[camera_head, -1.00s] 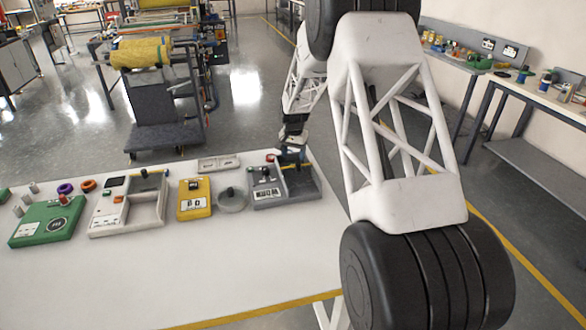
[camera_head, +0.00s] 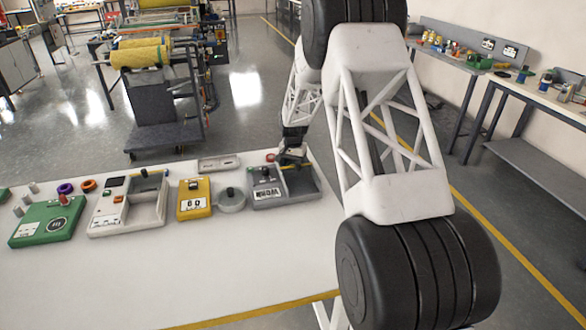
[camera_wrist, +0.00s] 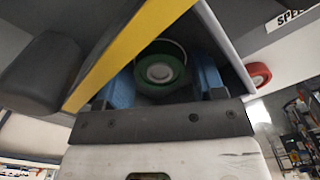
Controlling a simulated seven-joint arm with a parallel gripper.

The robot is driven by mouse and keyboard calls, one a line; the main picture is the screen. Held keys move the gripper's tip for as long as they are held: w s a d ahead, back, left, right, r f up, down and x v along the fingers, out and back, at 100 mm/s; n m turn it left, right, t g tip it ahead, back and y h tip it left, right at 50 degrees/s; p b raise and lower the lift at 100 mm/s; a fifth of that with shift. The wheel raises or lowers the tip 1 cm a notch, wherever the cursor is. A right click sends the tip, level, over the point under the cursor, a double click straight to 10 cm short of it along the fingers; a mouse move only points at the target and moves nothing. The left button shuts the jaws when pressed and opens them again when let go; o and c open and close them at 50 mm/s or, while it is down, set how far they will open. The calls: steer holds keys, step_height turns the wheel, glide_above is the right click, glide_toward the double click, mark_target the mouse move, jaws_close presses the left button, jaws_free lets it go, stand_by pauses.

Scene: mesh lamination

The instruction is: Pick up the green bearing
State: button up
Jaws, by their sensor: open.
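The green bearing (camera_wrist: 158,68), a green ring with a pale centre, shows in the wrist view between the two blue fingers of my open gripper (camera_wrist: 165,78). Whether the fingers touch it is hard to tell. In the head view my gripper (camera_head: 291,163) is down at the back of the grey tray unit (camera_head: 270,202) on the right of the table; the bearing cannot be made out there.
A yellow bar (camera_wrist: 130,55) crosses close beside the fingers. A red ring (camera_wrist: 258,75) lies outside the grey wall. The yellow box (camera_head: 194,200), white tray unit (camera_head: 110,222) and green box (camera_head: 45,225) stand to the left. The table front (camera_head: 240,265) is clear.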

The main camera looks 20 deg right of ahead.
stand_by(0.4)
steer(key=c, duration=0.8)
steer(key=shift+r, duration=0.1)
steer(key=shift+r, duration=4.9)
steer(key=shift+w, duration=0.1)
